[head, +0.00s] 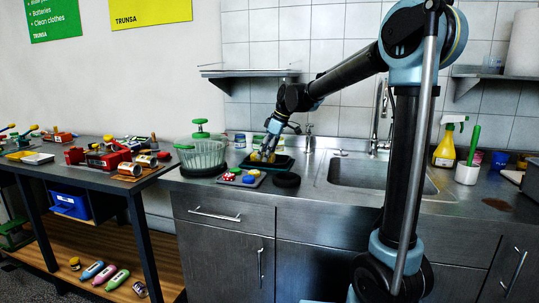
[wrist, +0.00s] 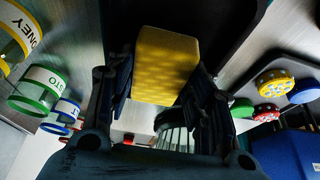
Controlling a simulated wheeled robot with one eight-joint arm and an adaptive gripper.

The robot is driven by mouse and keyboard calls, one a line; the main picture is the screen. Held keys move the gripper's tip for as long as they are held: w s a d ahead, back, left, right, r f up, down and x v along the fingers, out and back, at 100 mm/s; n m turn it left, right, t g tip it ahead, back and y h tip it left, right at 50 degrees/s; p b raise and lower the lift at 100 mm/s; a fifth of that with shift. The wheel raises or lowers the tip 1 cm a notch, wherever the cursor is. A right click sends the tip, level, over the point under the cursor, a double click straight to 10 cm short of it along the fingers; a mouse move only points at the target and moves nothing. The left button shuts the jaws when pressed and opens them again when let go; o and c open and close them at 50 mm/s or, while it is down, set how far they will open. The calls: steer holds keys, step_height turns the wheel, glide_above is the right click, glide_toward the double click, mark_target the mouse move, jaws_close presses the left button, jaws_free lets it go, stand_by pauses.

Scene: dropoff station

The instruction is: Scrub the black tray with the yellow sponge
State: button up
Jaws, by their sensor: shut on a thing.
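The yellow sponge (wrist: 165,62) is between the two fingers of my gripper (wrist: 160,88) in the wrist view, and the gripper is shut on it. In the head view my gripper (head: 264,150) points down over the black tray (head: 286,163) on the counter left of the sink, with a little of the sponge's yellow showing below it. The tray's dark surface (wrist: 226,28) lies behind the sponge in the wrist view. I cannot tell whether the sponge touches the tray.
In front are a small board with colored caps (head: 241,178) and a round black item (head: 286,180). Jars (head: 240,141) stand behind. The sink (head: 375,174) is to the right, beside a yellow spray bottle (head: 446,150).

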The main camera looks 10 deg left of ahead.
mark_target(274, 155)
steer(key=shift+s+d+f, duration=0.1)
steer(key=shift+s+d, duration=0.1)
steer(key=shift+d, duration=1.55)
steer(key=shift+w+a, duration=0.2)
steer(key=shift+a, duration=1.55)
steer(key=shift+s+d, duration=0.2)
steer(key=shift+d, duration=1.5)
steer(key=shift+a, duration=0.15)
steer(key=shift+w+a, duration=0.2)
steer(key=shift+a, duration=1.3)
steer(key=shift+r, duration=0.2)
steer(key=shift+r, duration=2.7)
